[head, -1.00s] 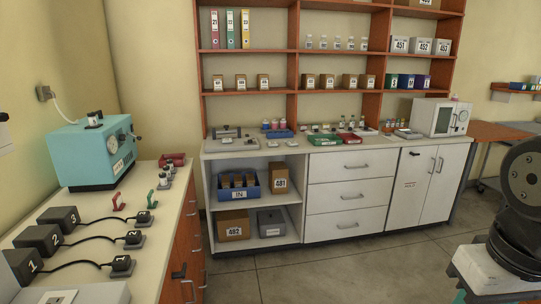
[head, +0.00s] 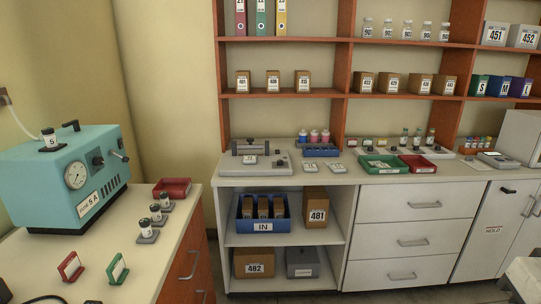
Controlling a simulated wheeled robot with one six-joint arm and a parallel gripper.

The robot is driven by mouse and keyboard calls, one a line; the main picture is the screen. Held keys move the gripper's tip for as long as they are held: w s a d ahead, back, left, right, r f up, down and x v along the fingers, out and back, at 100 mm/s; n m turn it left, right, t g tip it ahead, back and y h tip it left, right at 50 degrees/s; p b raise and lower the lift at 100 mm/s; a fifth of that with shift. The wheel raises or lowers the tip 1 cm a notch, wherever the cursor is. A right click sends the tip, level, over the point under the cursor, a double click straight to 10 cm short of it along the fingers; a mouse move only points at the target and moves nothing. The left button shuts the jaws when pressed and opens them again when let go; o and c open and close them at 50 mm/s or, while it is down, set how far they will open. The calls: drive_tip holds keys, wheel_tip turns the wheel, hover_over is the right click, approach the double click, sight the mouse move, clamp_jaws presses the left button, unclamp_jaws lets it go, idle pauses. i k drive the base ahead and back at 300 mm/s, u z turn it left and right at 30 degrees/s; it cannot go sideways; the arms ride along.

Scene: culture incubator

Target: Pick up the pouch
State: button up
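No object is clearly recognisable as the pouch. Two small flat white labelled pieces, a left one (head: 310,167) and a right one (head: 336,168), lie on the back counter (head: 350,179); I cannot tell whether either is a pouch. Just left of them is a grey flat device (head: 253,163) with a raised bar and a small white label. My gripper is not in view.
A blue IN bin (head: 263,225) holding brown boxes and box 481 (head: 316,207) stand on the open shelf below. Green (head: 384,164) and red (head: 418,164) trays sit further right. A teal machine (head: 75,180) stands on the left bench. Floor shows between.

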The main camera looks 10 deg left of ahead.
sight(249, 158)
drive_tip(key=i, duration=2.65)
drive_tip(key=u, duration=1)
